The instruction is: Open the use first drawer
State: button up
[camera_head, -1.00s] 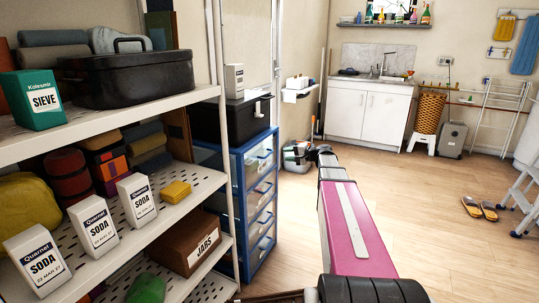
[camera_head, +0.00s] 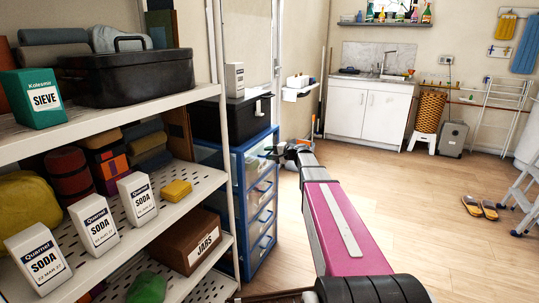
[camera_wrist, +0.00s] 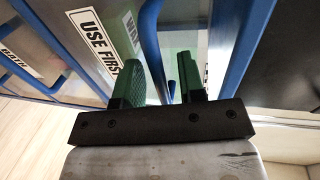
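The blue-framed drawer unit (camera_head: 240,195) with clear drawer fronts stands beside the shelving in the head view; its labels are too small to read there. In the wrist view the use first drawer's label (camera_wrist: 98,42) shows at upper left, on a clear front. A blue handle bar (camera_wrist: 152,60) runs down just right of it. My gripper (camera_wrist: 160,75) is open, its two green fingers apart, with the handle bar in the gap between them, nearer the left finger. I cannot tell whether it touches. In the head view my gripper (camera_head: 272,152) is at the unit's upper front.
More labelled drawers (camera_wrist: 20,65) lie beside the labelled front. The white shelving (camera_head: 225,120) with soda boxes and a jars box (camera_head: 195,243) stands left of the unit. A black case (camera_head: 232,118) sits on top of the unit. The wooden floor (camera_head: 400,185) to the right is mostly clear.

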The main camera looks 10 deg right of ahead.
grip_shut()
jog(key=f+v, duration=0.2)
jog(key=v, duration=1)
jog(key=d+f+v, duration=0.1)
jog(key=f+v, duration=0.2)
jog(key=v, duration=1)
jog(key=shift+s+d, duration=0.2)
jog(key=shift+s, duration=0.3)
jog(key=shift+f, duration=0.1)
grip_release()
jog(key=shift+d, duration=0.1)
